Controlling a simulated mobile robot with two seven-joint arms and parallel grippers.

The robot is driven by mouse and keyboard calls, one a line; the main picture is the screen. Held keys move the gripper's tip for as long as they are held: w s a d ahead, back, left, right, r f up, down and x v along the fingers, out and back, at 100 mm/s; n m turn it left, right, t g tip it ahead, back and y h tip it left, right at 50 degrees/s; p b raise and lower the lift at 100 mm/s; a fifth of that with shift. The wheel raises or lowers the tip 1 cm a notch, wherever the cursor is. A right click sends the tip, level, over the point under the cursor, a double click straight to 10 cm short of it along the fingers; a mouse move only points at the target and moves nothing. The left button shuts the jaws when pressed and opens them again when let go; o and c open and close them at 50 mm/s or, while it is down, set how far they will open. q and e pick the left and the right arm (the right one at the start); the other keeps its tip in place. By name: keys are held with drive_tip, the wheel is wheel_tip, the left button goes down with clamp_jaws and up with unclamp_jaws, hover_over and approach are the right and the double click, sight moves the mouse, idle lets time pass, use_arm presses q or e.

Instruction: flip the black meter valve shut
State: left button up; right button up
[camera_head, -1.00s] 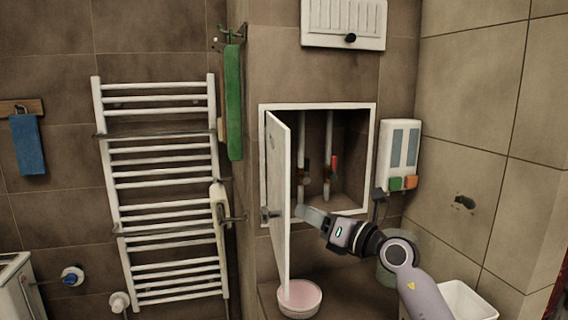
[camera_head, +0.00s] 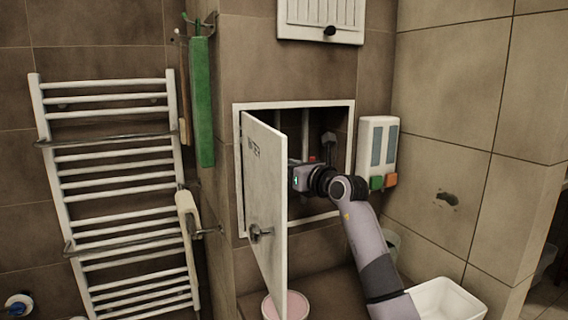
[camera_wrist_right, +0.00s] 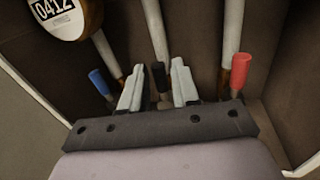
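The black meter valve handle (camera_wrist_right: 158,74) shows in the right wrist view on the middle white pipe. My right gripper (camera_wrist_right: 157,66) is open, with one finger on each side of the black handle; I cannot tell whether either touches it. In the head view my right wrist reaches into the wall cabinet (camera_head: 351,125), and its fingers are hidden behind the open white door (camera_head: 264,190). A blue handle (camera_wrist_right: 100,83) is left of the fingers and a red handle (camera_wrist_right: 239,72) is to the right. My left gripper is not in view.
A round meter (camera_wrist_right: 66,16) marked 0412 is at the upper left of the wrist view. A dispenser (camera_head: 377,150) hangs right of the cabinet. A towel rail (camera_head: 115,180) is at left. A pink bowl (camera_head: 296,306) and white bin (camera_head: 446,300) are below.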

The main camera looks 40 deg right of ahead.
drive_tip(key=shift+w, duration=0.85)
clamp_jaws()
drive_tip(key=shift+d, duration=0.1)
